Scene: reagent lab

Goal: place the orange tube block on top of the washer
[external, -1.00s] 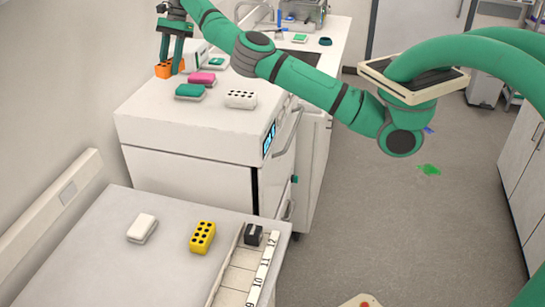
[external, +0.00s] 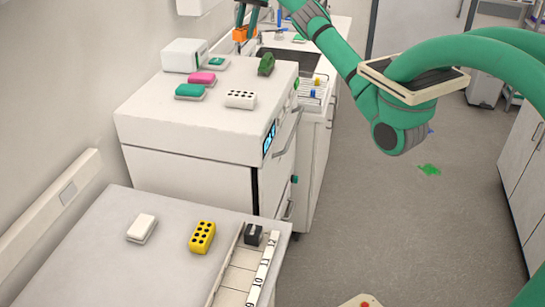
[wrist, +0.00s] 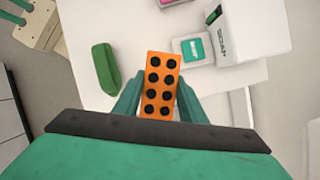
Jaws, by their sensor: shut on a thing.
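The orange tube block (external: 240,34) has several dark round holes and is held between the fingers of my gripper (external: 254,17) at the top of the external view. In the wrist view the block (wrist: 160,86) sits between both teal fingers of my gripper (wrist: 155,100), its holed face toward the camera. The washer (external: 185,150) is the white machine with a blue display at the middle left. The block appears raised near the washer's far side; its exact height is unclear.
On the washer top are a white box (external: 185,55), a pink block (external: 202,78), teal blocks (external: 190,91), a white holed block (external: 240,99) and a dark green object (external: 266,65). A sink counter lies behind. The washer's front top is clear.

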